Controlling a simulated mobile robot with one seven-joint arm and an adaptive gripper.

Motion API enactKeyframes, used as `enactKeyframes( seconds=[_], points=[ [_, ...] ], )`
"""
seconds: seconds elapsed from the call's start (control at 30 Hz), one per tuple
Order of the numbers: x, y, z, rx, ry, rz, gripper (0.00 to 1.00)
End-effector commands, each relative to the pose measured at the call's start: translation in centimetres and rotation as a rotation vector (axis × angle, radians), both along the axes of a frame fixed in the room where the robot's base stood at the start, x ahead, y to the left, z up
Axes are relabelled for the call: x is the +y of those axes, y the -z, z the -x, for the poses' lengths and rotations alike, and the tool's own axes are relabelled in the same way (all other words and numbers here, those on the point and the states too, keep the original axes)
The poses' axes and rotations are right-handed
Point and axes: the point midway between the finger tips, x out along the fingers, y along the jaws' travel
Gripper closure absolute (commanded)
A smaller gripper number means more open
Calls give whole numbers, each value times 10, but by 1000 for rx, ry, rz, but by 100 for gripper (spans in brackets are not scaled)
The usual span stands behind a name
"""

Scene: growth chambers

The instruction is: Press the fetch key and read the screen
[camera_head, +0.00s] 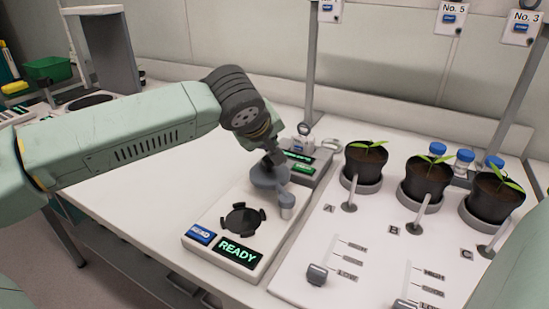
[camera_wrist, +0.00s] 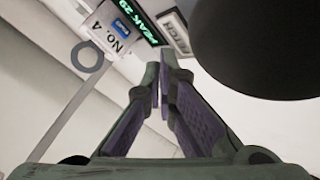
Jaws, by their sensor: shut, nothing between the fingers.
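The fetch key (camera_wrist: 174,32), a light plate lettered FETCH in a dark frame, shows at the top of the wrist view. Beside it a dark screen (camera_wrist: 146,28) shows green text reading "PEAK 29", cut off at the picture's edge. My gripper (camera_wrist: 165,62) is shut and empty, its tips just below the key in the picture; I cannot tell whether they touch it. In the head view my gripper (camera_head: 276,158) points down by the small grey unit (camera_head: 309,178) with green-lettered displays, partly hiding it. The key cannot be made out there.
A white device (camera_head: 212,262) with a READY screen (camera_head: 237,253) stands in front. Potted plants (camera_head: 427,180) stand on a panel at right. A No. 4 tag (camera_wrist: 110,35) with a ring is near the key. A large dark round shape (camera_wrist: 260,45) fills the wrist view's upper right.

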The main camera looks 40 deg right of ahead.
Motion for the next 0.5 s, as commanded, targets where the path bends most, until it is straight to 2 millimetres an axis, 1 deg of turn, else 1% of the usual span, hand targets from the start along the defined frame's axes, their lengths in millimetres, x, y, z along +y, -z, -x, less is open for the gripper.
enactKeyframes(
  seconds=[0.17,0.5],
  points=[
    [0,-9,0,-1,-1,0,100],
    [0,-43,0,-1,-1,0,100]
  ],
)
